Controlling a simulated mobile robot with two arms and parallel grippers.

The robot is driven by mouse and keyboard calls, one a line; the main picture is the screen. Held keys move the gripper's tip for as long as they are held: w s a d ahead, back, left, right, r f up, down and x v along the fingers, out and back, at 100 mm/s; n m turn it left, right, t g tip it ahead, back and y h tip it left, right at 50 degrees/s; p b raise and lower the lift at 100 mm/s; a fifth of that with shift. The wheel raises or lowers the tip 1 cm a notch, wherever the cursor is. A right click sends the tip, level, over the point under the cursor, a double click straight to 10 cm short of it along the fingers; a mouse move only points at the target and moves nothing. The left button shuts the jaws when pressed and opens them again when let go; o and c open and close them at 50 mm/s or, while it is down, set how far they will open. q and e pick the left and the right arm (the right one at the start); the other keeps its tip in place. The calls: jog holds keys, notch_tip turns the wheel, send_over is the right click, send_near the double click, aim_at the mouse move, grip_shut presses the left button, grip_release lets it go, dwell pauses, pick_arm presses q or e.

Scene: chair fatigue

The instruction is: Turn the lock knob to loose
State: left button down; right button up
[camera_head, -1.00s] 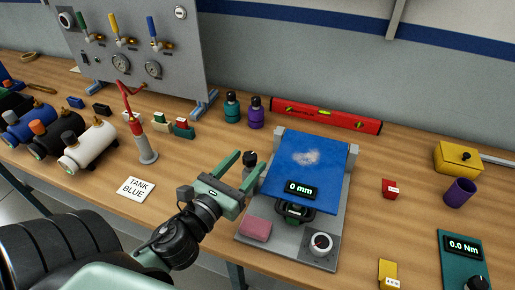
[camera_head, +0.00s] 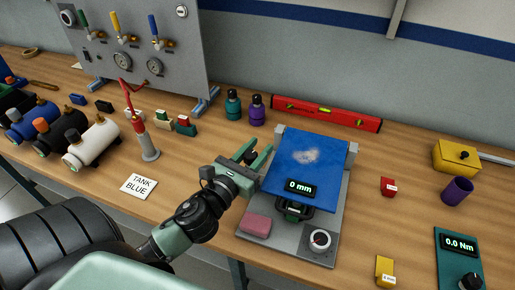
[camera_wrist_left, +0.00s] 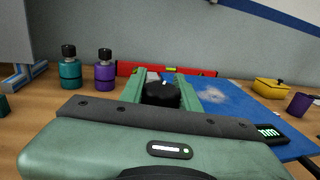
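A black round knob (camera_head: 249,156) with a small white mark on top stands at the left edge of a grey fixture (camera_head: 285,238). In the left wrist view the knob (camera_wrist_left: 161,96) is between the fingers, close to the palm. My left gripper (camera_head: 258,148) has one finger on each side of it. The knob nearly fills the gap, but I cannot tell whether the fingers press on it. The fixture carries a tilted blue plate (camera_head: 310,160) and a display (camera_head: 300,188) reading 0 mm. My right gripper is not in view.
Teal (camera_head: 233,104) and purple (camera_head: 257,110) bottles and a red level (camera_head: 325,113) stand behind. A red block (camera_head: 388,187) lies to the right.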

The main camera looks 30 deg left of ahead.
pick_arm(q)
jog(key=shift+s+a+n+g+y+p, duration=0.1)
jog(key=shift+a+n+g+y+p, duration=0.15)
jog(key=shift+n+y, duration=0.75)
jog(key=shift+a+n+g+y+p, duration=0.2)
jog(key=shift+n+g+y, duration=0.3)
jog(key=shift+y, duration=0.9)
jog(key=shift+s+a+n+g+y+p, duration=0.1)
jog(key=shift+a+n+g+y+p, duration=0.1)
jog(key=shift+n+y, duration=0.85)
jog(key=c, duration=1)
grip_release()
jog(key=shift+d, duration=0.1)
